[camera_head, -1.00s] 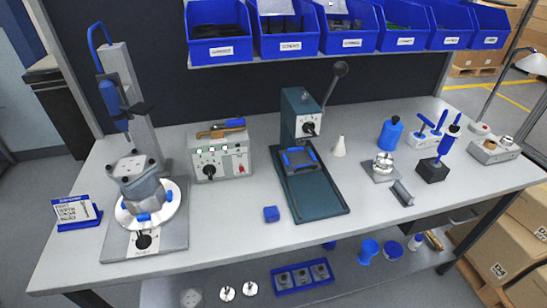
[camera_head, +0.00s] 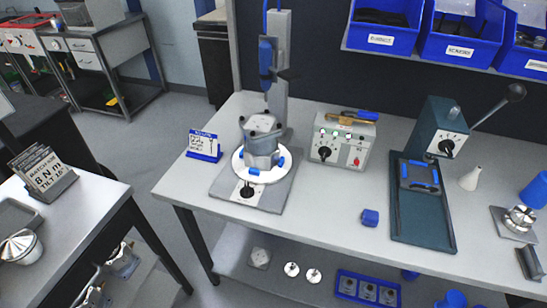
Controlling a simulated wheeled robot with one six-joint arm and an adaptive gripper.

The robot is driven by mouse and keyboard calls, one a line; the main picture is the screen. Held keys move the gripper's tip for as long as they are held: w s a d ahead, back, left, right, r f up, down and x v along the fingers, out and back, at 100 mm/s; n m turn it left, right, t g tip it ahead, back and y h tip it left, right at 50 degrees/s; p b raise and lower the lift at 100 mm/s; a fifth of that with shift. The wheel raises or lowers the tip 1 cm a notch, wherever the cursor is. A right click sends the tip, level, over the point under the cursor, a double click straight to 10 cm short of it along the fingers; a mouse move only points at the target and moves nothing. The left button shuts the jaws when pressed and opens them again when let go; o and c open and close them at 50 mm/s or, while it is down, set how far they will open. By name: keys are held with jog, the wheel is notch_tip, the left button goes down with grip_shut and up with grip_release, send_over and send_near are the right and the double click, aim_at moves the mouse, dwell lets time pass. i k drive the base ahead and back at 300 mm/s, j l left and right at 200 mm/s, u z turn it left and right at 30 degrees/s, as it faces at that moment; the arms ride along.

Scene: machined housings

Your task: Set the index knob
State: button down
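A black knob on a white dial (camera_head: 247,190) sits at the front of the grey base plate (camera_head: 278,196). Behind it, a grey machined housing (camera_head: 262,148) stands on a white round table (camera_head: 239,163) with blue clamps. A second black knob (camera_head: 324,153) is on the front of the grey control box (camera_head: 342,139), right of the fixture. A third black knob (camera_head: 446,146) is on the dark green press. The labels are too small to tell which is the index knob or to read their settings. My gripper is not in view.
A blue-framed sign (camera_head: 204,145) stands left of the fixture. A blue block (camera_head: 370,217) lies near the bench's front edge. A blue-handled tool (camera_head: 265,58) hangs on a column above the housing. A side table (camera_head: 102,207) with a card holder (camera_head: 45,176) stands at left, with floor between.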

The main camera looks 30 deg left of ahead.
aim_at(246, 193)
jog(key=u, duration=1.05)
jog(key=i+j+z, duration=0.1)
jog(key=i+j, duration=0.15)
